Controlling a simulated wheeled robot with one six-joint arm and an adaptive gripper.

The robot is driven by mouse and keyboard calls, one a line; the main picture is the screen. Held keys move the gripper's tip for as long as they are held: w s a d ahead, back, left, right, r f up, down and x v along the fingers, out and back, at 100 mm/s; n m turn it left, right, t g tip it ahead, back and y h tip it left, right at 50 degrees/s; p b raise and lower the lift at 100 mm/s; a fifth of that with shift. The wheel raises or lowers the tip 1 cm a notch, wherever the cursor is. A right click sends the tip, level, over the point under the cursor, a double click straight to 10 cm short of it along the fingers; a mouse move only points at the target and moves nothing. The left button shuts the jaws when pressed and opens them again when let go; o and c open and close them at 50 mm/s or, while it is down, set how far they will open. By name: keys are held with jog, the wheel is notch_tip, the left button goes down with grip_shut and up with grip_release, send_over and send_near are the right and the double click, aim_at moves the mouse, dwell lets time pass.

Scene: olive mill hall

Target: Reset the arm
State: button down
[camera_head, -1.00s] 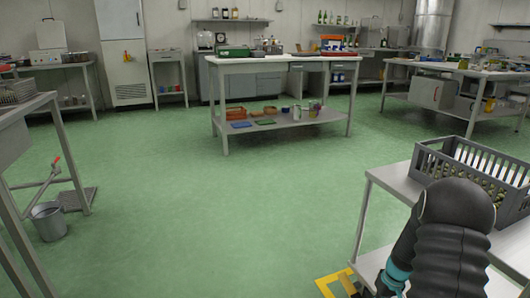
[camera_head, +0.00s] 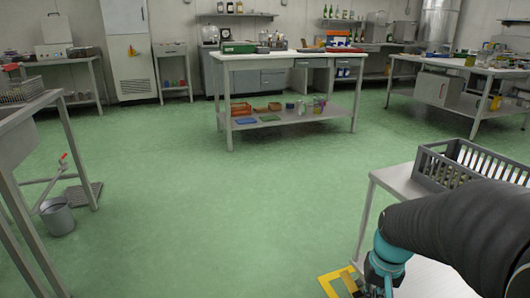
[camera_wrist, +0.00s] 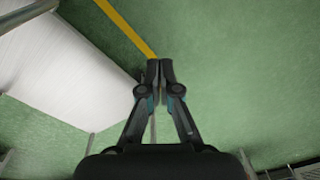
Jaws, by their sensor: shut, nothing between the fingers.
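My gripper (camera_wrist: 160,72) shows in the wrist view with its two dark fingers together at the tips and nothing between them. It is over the green floor, close to the edge of a white table (camera_wrist: 65,85). In the head view my dark arm reaches in from the lower right, across the front of the pale side table (camera_head: 390,181). The gripper's fingertips are not clearly visible there.
A grey slatted crate (camera_head: 470,160) stands on the side table, close behind my arm. A yellow floor marking (camera_head: 330,284) lies below. A grey bucket (camera_head: 57,216) stands at the left. The green floor (camera_head: 215,215) between is clear up to the central workbench (camera_head: 290,57).

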jog(key=s+a+r+n+t+p, duration=0.1)
jog(key=s+a+r, duration=0.3)
jog(key=r, duration=0.4)
jog(key=s+a+r+n+t+p, duration=0.1)
jog(key=s+a+r+t+p, duration=0.1)
jog(key=s+a+r+t, duration=0.2)
notch_tip(320, 180, up, 4)
jog(key=shift+s+f+n, duration=0.1)
jog(key=shift+s+n, duration=0.3)
jog(key=shift+s, duration=0.5)
